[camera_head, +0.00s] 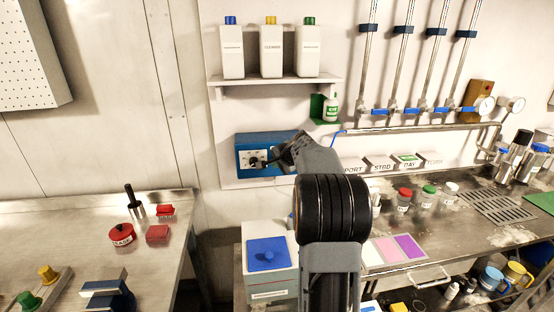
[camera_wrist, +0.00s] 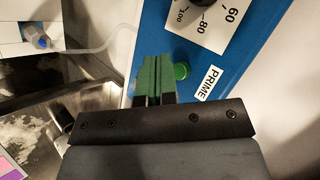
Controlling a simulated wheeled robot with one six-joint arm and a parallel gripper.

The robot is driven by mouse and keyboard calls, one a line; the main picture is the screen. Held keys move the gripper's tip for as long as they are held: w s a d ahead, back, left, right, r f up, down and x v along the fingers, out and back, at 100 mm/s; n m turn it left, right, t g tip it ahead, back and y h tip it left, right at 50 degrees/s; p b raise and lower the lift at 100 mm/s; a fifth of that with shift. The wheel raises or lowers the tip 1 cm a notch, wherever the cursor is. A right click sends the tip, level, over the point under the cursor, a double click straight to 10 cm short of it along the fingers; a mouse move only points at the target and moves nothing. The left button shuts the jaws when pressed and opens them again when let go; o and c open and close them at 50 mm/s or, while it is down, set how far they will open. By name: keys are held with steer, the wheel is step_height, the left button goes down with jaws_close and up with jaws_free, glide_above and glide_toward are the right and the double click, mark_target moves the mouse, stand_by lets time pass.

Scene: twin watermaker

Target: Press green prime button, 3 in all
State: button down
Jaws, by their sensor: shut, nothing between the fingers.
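The green prime button (camera_wrist: 181,71) shows in the wrist view on a blue pump box (camera_wrist: 213,63), next to a white PRIME label (camera_wrist: 208,84). My gripper (camera_wrist: 152,60) is shut and empty. Its fingers lie just left of the button in this view and cover part of the blue face. I cannot tell whether they touch the button. In the head view the blue box (camera_head: 243,141) hangs on the wall, and my gripper (camera_head: 275,157) is at its front. My arm and gripper hide the box's right part, and the button cannot be made out there.
The box has a black dial (camera_wrist: 201,2) on a white scale. A clear tube (camera_wrist: 105,44) runs beside the box. Above is a shelf (camera_head: 277,80) with three white bottles. A white bin with a blue lid (camera_head: 268,252) stands below. Jars line the counter at right.

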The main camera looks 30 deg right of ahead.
steer(key=shift+w+d, duration=0.1)
steer(key=shift+w, duration=0.05)
stand_by(0.4)
steer(key=shift+w+d, duration=0.1)
steer(key=shift+w, duration=0.15)
steer(key=shift+w+d+p, duration=0.2)
steer(key=shift+w+p, duration=0.15)
steer(key=shift+p, duration=0.15)
stand_by(0.7)
steer(key=shift+s, duration=0.1)
stand_by(0.3)
steer(key=shift+s+a+b, duration=0.4)
steer(key=shift+s+b, duration=0.25)
steer(key=shift+b, duration=0.05)
steer(key=shift+s+a+b, duration=0.35)
steer(key=shift+s+b, duration=0.2)
steer(key=shift+s, duration=0.2)
steer(key=shift+s+a+b, duration=0.35)
steer(key=shift+s+b, duration=0.15)
steer(key=shift+s, duration=0.25)
steer(key=shift+s+a+b, duration=0.35)
steer(key=shift+s+b, duration=0.2)
steer(key=shift+s, duration=0.2)
stand_by(1.0)
